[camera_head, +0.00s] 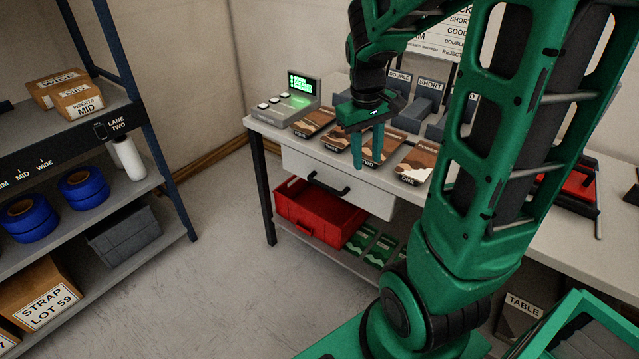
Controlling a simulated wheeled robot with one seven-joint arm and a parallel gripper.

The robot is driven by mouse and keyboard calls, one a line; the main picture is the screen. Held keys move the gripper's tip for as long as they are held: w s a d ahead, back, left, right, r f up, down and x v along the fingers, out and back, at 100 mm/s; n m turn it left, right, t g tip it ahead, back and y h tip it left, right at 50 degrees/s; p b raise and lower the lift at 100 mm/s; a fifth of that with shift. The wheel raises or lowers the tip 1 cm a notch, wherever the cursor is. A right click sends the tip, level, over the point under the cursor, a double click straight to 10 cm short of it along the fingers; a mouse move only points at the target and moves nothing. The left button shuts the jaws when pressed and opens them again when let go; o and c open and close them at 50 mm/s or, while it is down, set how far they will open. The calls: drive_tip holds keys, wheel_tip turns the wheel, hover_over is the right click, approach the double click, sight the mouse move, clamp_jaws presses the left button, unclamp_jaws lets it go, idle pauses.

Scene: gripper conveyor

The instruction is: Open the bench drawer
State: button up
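The bench drawer (312,171) is a pale front under the left part of the bench top (268,128), with a dark bar handle (328,184) across it. It looks shut or nearly so; its right end is partly hard to make out. My gripper (366,162) points downward in front of the bench's front edge, above and to the right of the handle. Its two green fingers are a little apart with nothing seen between them. It appears apart from the handle.
A red crate (302,212) and green-and-white packets (372,248) sit on the shelf below the drawer. Sample cards (314,122) and a green-lit console (292,103) stand on the bench. A shelving rack (165,172) is at left, with clear floor (215,250) between.

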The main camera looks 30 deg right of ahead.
drive_tip(key=w+f+n, duration=0.3)
drive_tip(key=w+f, duration=0.3)
drive_tip(key=w, duration=0.4)
drive_tip(key=n, duration=0.2)
approach(324, 185)
drive_tip(key=shift+t, duration=0.4)
drive_tip(key=f, duration=0.5)
drive_tip(key=d+f, duration=0.1)
drive_tip(key=f, duration=0.2)
